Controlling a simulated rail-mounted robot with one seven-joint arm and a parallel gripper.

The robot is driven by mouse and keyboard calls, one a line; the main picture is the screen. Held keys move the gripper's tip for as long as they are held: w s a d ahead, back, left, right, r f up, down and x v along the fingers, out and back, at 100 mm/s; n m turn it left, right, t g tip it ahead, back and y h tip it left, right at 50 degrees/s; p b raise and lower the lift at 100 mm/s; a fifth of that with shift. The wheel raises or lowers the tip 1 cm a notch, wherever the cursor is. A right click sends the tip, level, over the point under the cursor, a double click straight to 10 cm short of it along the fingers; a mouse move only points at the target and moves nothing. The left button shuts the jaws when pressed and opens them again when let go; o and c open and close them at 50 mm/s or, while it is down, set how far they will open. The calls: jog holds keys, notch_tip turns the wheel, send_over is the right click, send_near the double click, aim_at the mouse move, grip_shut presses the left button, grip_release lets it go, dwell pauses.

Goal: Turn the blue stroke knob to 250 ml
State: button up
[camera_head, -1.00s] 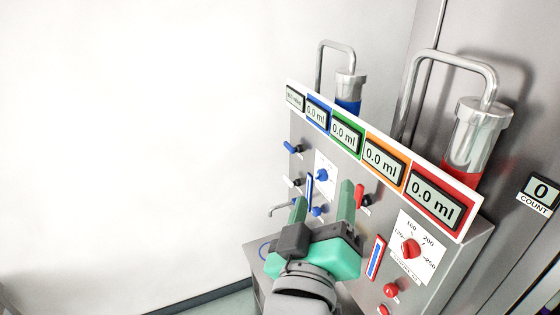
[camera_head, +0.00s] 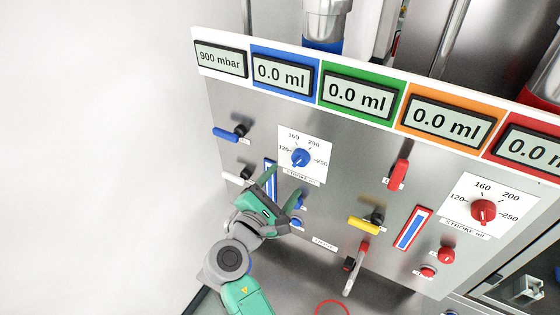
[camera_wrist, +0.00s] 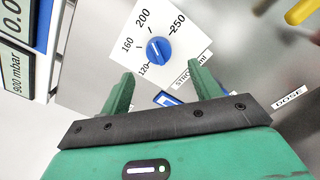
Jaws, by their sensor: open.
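The blue stroke knob (camera_head: 301,158) sits on a white dial plate (camera_head: 317,140) marked 120, 160, 200 and 250, on the metal panel. In the wrist view the knob (camera_wrist: 158,50) is just beyond my fingers, roughly centred between them; I cannot read its setting surely. My gripper (camera_head: 281,186) is open and empty, below and slightly left of the dial in the head view. Its two green fingers (camera_wrist: 160,78) straddle the knob's line in the wrist view, apart from it. The gripper hides part of the panel below the dial.
A blue-framed gauge strip (camera_head: 270,172) lies close to my fingers. A blue lever (camera_head: 228,134) sticks out at upper left, a yellow lever (camera_head: 364,226) to the right. A second dial has a red knob (camera_head: 483,211). Displays (camera_head: 283,75) run above; open space lies left.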

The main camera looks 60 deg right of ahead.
aim_at(297, 164)
jog(key=d, duration=0.7)
jog(key=shift+p, duration=0.3)
jog(key=shift+w, duration=0.1)
jog(key=c, duration=1)
jog(key=shift+b, duration=0.3)
jog(key=shift+f+m+b, duration=0.1)
jog(key=shift+m+b, duration=0.85)
jog(key=shift+m, duration=0.25)
jog(key=m+b, duration=0.3)
jog(key=shift+f+m, duration=0.1)
jog(key=shift+m, duration=0.2)
jog(key=m+b, duration=0.4)
jog(key=m, duration=0.1)
jog(key=shift+b, duration=0.4)
jog(key=shift+r+m+b, duration=0.2)
jog(key=shift+m+b, duration=0.2)
jog(key=shift+m, duration=0.1)
jog(key=shift+r, duration=0.1)
